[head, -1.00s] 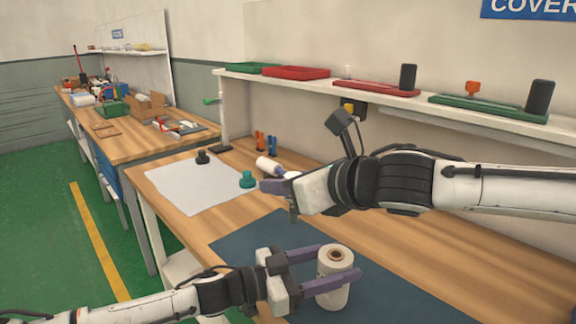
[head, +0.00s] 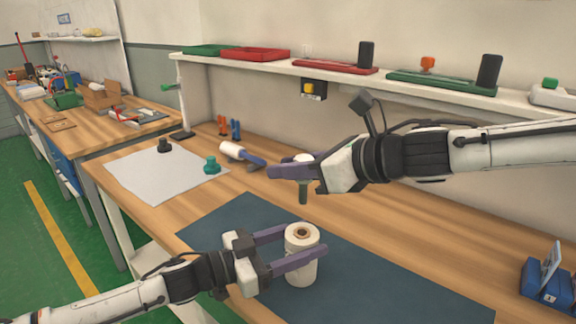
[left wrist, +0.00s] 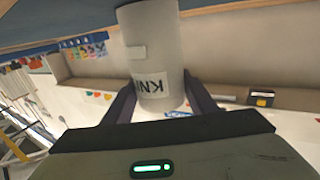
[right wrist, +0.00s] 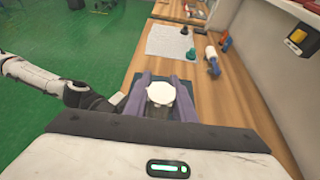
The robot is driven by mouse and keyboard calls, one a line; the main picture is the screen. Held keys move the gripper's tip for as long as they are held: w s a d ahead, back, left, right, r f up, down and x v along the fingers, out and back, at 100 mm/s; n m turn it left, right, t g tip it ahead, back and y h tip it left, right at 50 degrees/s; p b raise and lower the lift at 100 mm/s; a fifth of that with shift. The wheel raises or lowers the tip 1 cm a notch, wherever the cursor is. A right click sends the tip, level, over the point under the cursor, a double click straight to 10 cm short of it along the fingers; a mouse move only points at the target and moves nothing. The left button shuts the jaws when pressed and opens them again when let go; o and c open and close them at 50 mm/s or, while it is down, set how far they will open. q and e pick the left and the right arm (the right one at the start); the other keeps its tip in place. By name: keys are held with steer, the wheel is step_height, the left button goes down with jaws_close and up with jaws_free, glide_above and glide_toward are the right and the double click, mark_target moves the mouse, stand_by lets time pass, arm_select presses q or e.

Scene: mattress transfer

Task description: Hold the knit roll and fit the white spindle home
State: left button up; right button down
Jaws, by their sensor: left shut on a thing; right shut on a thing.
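The knit roll (head: 302,262) is a pale upright cylinder with a brown-ringed hole in its top, over the dark blue mat (head: 375,262). My left gripper (head: 298,246) is shut around its sides. In the left wrist view the roll (left wrist: 152,45) shows a label with "KN" letters. My right gripper (head: 290,170) is shut on the white spindle (head: 304,157), whose white head sits above the fingers and whose dark green shank points down. The spindle appears above the roll's hole, apart from it. Its white head shows in the right wrist view (right wrist: 160,93).
A white sheet (head: 150,178) bears a black knob (head: 164,146) and a green knob (head: 211,165). A shelf (head: 330,70) with trays runs along the wall. A blue holder (head: 548,285) stands at right.

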glide_above(290, 226)
steer(key=shift+w+a+f, duration=0.1)
steer(key=shift+f, duration=2.7)
steer(key=shift+f, duration=0.7)
steer(key=shift+f, duration=0.35)
steer(key=shift+f, duration=0.6)
steer(key=shift+f, duration=0.3)
steer(key=shift+f, duration=1.1)
steer(key=c, duration=1.4)
jaws_free()
